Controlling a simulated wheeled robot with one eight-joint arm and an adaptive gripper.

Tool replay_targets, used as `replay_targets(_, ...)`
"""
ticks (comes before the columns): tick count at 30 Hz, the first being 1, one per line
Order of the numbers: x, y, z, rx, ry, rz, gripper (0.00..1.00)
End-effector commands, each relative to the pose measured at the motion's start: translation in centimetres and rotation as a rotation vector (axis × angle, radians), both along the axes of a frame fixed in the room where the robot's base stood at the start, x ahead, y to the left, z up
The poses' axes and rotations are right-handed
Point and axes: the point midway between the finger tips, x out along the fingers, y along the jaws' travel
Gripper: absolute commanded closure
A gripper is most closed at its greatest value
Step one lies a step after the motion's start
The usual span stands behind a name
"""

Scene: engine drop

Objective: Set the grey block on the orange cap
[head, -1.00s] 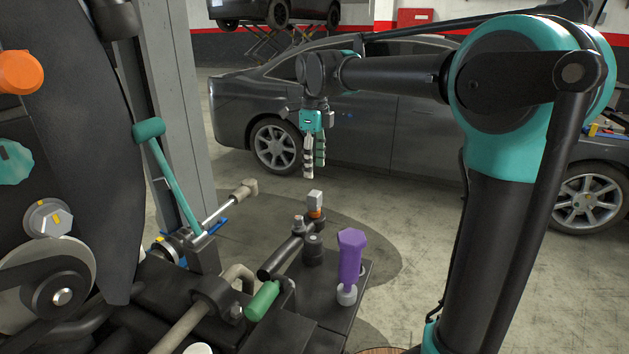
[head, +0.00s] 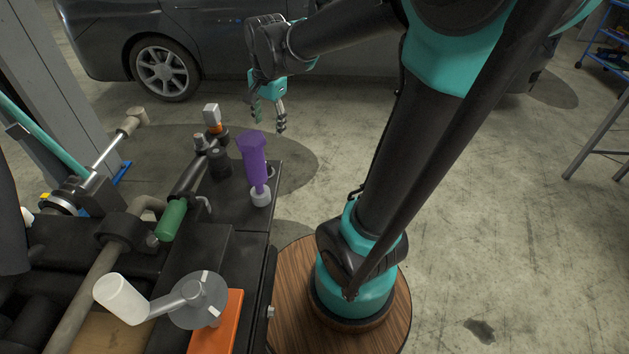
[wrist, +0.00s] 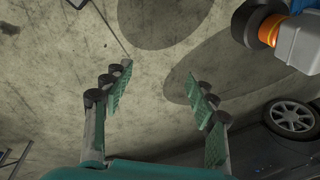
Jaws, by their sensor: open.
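The grey block (head: 211,114) sits on top of the orange cap (head: 215,129) on a dark post at the far end of the black engine stand. My gripper (head: 268,126) is open and empty in the head view. It hangs to the right of the block in the picture, apart from it, above and behind the purple piece. In the wrist view the two fingers (wrist: 165,82) are spread with only floor between them. The grey block (wrist: 301,42) and the orange cap (wrist: 269,29) show at the upper right there, outside the fingers and partly cut off.
A purple bolt-like piece (head: 253,160) stands upright close to the cap. A green-handled part (head: 171,221), a crank with a white handle (head: 123,299) and an orange box (head: 217,328) are nearer. A car (head: 190,45) stands behind. The floor at right is open.

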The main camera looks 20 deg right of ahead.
Motion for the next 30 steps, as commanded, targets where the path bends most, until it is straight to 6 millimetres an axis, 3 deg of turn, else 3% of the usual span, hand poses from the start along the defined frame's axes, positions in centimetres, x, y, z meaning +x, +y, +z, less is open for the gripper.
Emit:
replay_targets(6,-6.1,-5.4,-7.0,-0.112,-0.104,0.417,0.42)
replay_targets(12,-11.0,-8.2,-11.4,-0.229,-0.166,0.724,0.42)
replay_targets(18,-13.1,-9.1,-13.2,-0.287,-0.188,0.858,0.42)
replay_targets(30,-13.2,-9.1,-13.2,-0.291,-0.189,0.870,0.42)
